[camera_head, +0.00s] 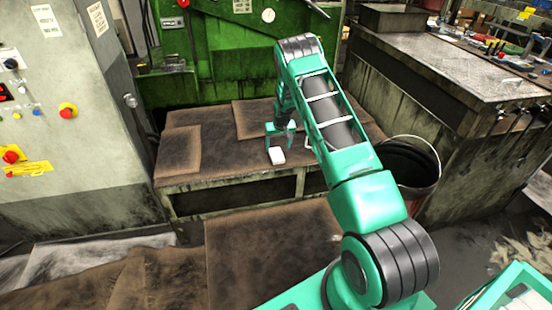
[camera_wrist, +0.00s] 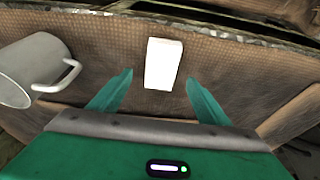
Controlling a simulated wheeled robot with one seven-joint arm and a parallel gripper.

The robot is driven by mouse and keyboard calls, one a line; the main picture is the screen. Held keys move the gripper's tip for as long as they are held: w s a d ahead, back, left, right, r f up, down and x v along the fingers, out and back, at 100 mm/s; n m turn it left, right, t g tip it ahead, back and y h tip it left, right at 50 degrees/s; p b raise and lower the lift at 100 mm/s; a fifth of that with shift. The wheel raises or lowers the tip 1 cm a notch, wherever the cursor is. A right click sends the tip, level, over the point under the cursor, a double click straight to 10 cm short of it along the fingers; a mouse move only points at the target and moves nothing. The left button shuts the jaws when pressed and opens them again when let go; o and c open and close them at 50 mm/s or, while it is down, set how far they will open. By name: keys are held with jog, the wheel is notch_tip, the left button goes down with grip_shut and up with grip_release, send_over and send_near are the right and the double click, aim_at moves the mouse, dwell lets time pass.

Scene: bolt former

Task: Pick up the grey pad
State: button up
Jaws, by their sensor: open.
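A pale, nearly white rectangular block (camera_head: 277,156) lies on the brown-covered bench near its front edge. It is the only pad-like thing I can make out, and it looks more white than grey. It also shows in the wrist view (camera_wrist: 163,62), upper middle. My gripper (camera_head: 280,129) is just behind the block in the head view. In the wrist view my gripper (camera_wrist: 160,77) is open, with one finger on each side of the block's near end. Gaps show between both fingers and the block. Its height above the bench is hard to tell.
A bucket (camera_head: 412,165) stands right of the bench.

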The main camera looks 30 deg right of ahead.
aim_at(277, 154)
jog(key=shift+a+x, duration=0.2)
jog(key=shift+x, duration=2.8)
jog(key=c, duration=1.2)
jog(key=shift+r, duration=0.65)
notch_tip(277, 154, up, 3)
jog(key=s+a+r, duration=0.1)
jog(key=a+r, duration=0.1)
jog(key=a, duration=0.1)
jog(key=s+a+r, duration=0.1)
jog(key=a+r, duration=0.1)
jog(key=a, duration=0.2)
jog(key=s+a+r, duration=0.1)
jog(key=a+r, duration=0.1)
jog(key=a, duration=0.2)
jog(key=shift+s+a+r, duration=0.1)
jog(key=shift+s+r, duration=0.05)
jog(key=shift+r, duration=0.2)
